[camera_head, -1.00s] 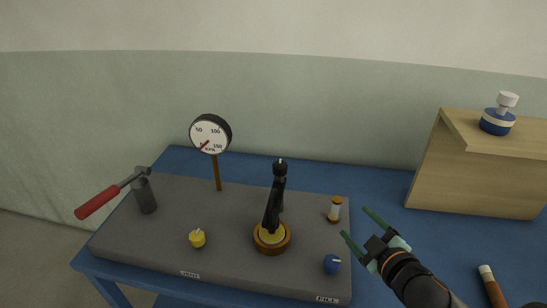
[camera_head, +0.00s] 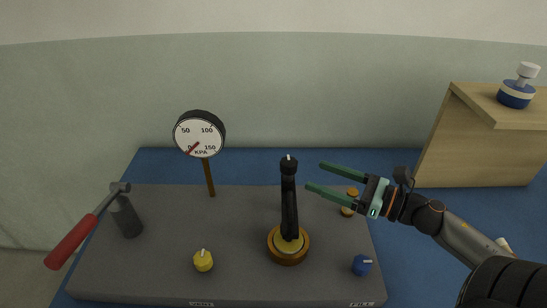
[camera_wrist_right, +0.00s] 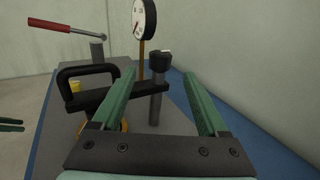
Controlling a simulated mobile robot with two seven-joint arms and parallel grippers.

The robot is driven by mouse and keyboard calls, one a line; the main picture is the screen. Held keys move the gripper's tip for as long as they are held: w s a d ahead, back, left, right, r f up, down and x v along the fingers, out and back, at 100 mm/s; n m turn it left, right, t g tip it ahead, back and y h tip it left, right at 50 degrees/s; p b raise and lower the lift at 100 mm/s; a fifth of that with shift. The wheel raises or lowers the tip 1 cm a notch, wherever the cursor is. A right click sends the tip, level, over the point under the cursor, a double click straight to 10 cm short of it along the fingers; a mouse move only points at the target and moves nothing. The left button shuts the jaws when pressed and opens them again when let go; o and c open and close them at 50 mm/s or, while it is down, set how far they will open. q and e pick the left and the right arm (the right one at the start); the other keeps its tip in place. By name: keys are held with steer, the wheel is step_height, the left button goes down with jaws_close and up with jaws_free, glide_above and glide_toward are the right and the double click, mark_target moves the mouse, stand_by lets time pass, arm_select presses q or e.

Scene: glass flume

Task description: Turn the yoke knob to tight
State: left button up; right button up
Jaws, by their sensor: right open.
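The yoke is a black arm on a round wooden base with a yellow disc (camera_head: 289,251) in the middle of the grey board. Its black knob (camera_head: 288,168) sits at the top with a small white mark; in the right wrist view the knob (camera_wrist_right: 161,61) shows on a grey post. My right gripper (camera_head: 314,175) is open and empty, just right of the knob in the head view, its green fingers pointing at it. In the right wrist view the knob is beyond the fingertips, between their lines. Small green fingers at that view's left edge look like my left gripper (camera_wrist_right: 10,124).
A red-handled lever (camera_head: 72,242) is at left. A yellow vent knob (camera_head: 203,261), a blue fill knob (camera_head: 361,265) and a small orange-capped piece (camera_head: 350,200) sit around the yoke. A wooden box (camera_head: 480,140) stands at right.

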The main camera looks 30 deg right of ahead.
mark_target(284, 158)
steer(key=p+x, duration=0.1)
steer(key=x, duration=0.9)
steer(key=shift+r, duration=0.1)
steer(key=shift+p+x, duration=0.35)
steer(key=shift+x, duration=0.45)
jaws_close()
